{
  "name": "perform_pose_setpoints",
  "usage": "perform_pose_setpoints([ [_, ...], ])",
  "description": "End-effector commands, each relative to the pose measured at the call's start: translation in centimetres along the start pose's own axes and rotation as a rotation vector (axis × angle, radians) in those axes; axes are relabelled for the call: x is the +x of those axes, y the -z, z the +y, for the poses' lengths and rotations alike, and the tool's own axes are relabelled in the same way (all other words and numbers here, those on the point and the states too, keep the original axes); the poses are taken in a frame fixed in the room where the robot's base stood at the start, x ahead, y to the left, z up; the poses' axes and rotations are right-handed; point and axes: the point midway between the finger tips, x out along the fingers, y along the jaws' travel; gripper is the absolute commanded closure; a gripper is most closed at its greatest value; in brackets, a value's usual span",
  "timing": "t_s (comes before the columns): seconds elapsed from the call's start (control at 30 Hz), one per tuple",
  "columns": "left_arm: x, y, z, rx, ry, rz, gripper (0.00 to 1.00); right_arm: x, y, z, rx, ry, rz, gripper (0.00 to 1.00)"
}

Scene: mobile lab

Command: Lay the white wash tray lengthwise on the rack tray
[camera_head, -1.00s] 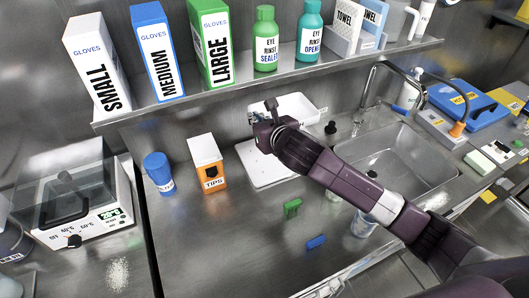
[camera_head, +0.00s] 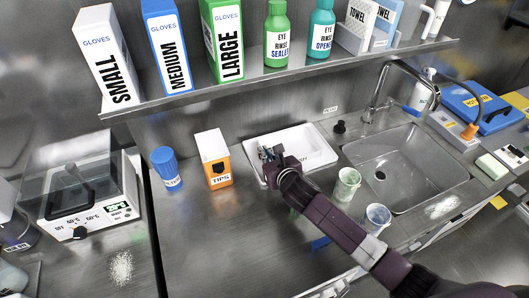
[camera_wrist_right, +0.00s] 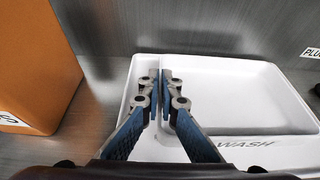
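The white wash tray (camera_head: 312,146), a shallow tray marked WASH, lies level at the back of the counter, left of the sink; it also fills the right of the wrist view (camera_wrist_right: 245,95). A white strip showing past its left side looks like the rack tray (camera_wrist_right: 141,63), which is otherwise hidden beneath. My right gripper (camera_head: 267,153) is at the wash tray's left end. In the wrist view its fingers (camera_wrist_right: 162,66) are close together on either side of the tray's left wall, shut on it. Contact underneath cannot be seen. My left gripper is not in view.
An orange TIPS box (camera_head: 215,160) and a blue-capped bottle (camera_head: 165,168) stand to the left. Two cups (camera_head: 346,186) stand between my arm and the sink (camera_head: 405,170). A shelf with glove boxes (camera_head: 226,42) overhangs the back.

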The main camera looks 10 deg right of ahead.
Motion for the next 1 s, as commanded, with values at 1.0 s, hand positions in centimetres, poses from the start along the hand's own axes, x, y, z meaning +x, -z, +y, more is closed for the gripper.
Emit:
perform_pose_setpoints([
  [1.0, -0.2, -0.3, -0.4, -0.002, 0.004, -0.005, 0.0, -2.4, 0.0, -0.1, -0.003, 0.0, 0.001, 0.78],
])
